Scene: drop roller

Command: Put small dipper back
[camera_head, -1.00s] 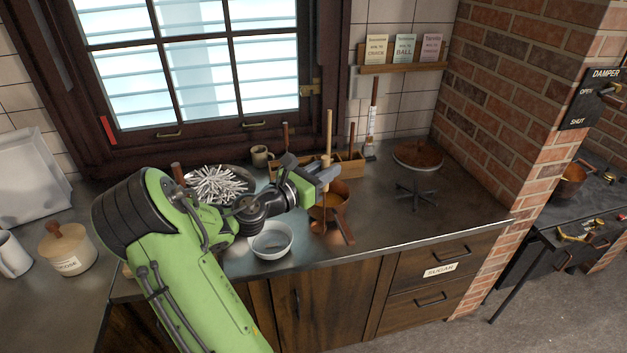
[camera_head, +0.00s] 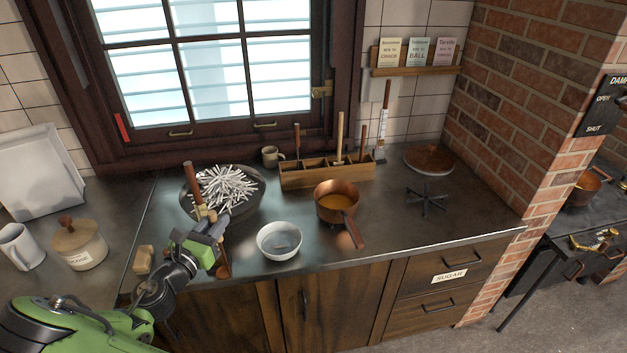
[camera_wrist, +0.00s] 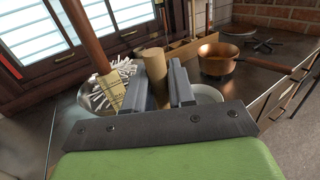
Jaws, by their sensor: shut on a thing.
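My gripper (camera_head: 216,228) is low at the left of the counter, in front of the bowl of white sticks. It is shut on the small dipper (camera_head: 193,178), a long tool with a dark wooden handle. The dipper is tilted, handle up, and its copper-brown lower end (camera_head: 224,269) shows below my gripper near the counter's front edge. In the wrist view the handle (camera_wrist: 84,35) rises at the left, with a tan label (camera_wrist: 111,92) low on it. A tan cylinder (camera_wrist: 153,62) shows between the fingers; I cannot tell what it is. The wooden rack (camera_head: 296,180) holds several upright tools.
A dark bowl of white sticks (camera_head: 184,205) stands behind my gripper. A white bowl (camera_head: 280,240) and a copper pan (camera_head: 336,194) stand between it and the rack. A mug (camera_head: 270,157) is left of the rack.

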